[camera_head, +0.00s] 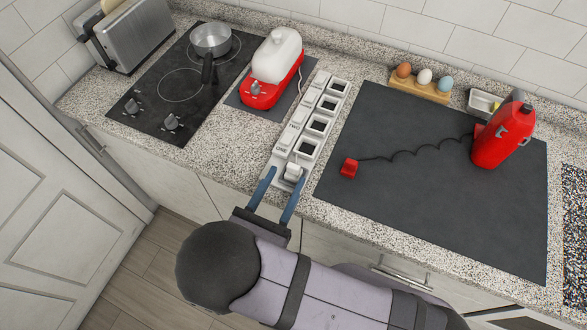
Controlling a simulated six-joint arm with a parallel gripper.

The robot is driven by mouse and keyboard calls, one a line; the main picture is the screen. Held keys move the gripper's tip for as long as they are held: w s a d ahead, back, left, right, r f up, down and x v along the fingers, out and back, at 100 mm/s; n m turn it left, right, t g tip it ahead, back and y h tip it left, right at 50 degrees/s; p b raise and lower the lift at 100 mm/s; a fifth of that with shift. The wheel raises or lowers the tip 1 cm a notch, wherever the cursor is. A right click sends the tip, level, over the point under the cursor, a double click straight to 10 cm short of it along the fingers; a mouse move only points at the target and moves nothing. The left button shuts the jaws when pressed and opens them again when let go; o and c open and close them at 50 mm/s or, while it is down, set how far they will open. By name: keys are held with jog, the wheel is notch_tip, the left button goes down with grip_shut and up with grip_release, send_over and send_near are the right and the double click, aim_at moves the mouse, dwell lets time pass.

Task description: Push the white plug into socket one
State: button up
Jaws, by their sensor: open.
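A white power strip (279,157) with several dark square sockets runs along the counter toward the wall. The white plug (292,171) is at the socket nearest the counter's front edge. I cannot tell how deep it sits. My gripper (283,178) has blue fingers and is open, with its fingertips at the near end of the strip, one on either side of the plug. I cannot tell whether they touch it. Any marking of socket one is too small to read.
A red plug (348,167) lies on a dark mat (420,215), its coiled cord leading to a red appliance (503,135). A red and white appliance (276,62) stands left of the strip, beside a cooktop (170,95) with a pot (210,40). An egg holder (420,89) stands behind.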

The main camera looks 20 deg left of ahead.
aim_at(292, 169)
jog(key=w, duration=0.1)
jog(key=w+p, duration=0.2)
jog(key=w, duration=0.1)
jog(key=shift+d+r, duration=0.2)
jog(key=shift+r, duration=0.05)
jog(key=shift+w+f+p, duration=0.15)
jog(key=shift+w+p, duration=0.2)
jog(key=shift+w, duration=0.15)
jog(key=c, duration=1.1)
jog(key=shift+r, duration=0.2)
